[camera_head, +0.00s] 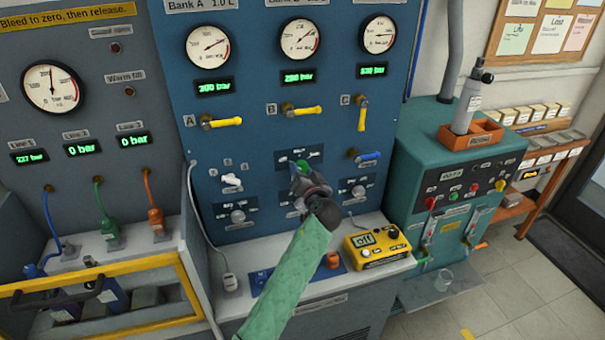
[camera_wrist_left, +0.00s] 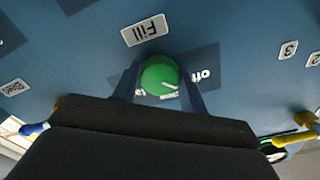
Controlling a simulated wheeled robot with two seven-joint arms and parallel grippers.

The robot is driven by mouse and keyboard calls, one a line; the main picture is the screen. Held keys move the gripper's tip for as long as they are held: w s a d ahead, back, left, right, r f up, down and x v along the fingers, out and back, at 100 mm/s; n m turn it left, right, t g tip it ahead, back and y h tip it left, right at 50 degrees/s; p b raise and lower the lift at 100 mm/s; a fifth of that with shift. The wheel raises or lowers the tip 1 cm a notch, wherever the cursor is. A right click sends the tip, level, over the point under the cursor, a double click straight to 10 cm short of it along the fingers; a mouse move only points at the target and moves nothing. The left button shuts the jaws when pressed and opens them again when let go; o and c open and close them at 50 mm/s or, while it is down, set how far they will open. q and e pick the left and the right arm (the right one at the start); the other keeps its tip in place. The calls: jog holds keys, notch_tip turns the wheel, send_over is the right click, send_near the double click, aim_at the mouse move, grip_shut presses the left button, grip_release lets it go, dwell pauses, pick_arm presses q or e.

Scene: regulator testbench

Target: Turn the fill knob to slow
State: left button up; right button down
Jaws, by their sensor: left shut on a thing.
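The green fill knob (camera_wrist_left: 159,76) is on the blue panel, below a label reading "Fill" (camera_wrist_left: 146,30) that appears upside down in the left wrist view. The fingers of my left gripper (camera_wrist_left: 160,84) are on both sides of the knob and shut on it. The knob's white pointer mark is toward the lower right in that view, near the "off" label (camera_wrist_left: 208,76) and a partly hidden label at the bottom. In the head view, my left gripper (camera_head: 301,174) reaches the panel's middle and mostly hides the knob. My right gripper is not in view.
Yellow levers A (camera_head: 222,122), B (camera_head: 301,110) and C (camera_head: 362,115) sit above, with a blue lever (camera_head: 367,157) at the right. A white knob (camera_head: 231,180) is left of the gripper. A yellow meter (camera_head: 378,246) stands on the ledge below.

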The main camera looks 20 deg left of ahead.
pick_arm(q)
jog(key=shift+m, duration=1)
jog(key=shift+r+m, duration=0.1)
jog(key=shift+m, duration=1.2)
jog(key=m+p, duration=0.1)
jog(key=m, duration=0.2)
jog(key=shift+m, duration=0.3)
jog(key=shift+m+p, duration=0.3)
jog(key=shift+p, duration=0.05)
jog(key=shift+m, duration=0.3)
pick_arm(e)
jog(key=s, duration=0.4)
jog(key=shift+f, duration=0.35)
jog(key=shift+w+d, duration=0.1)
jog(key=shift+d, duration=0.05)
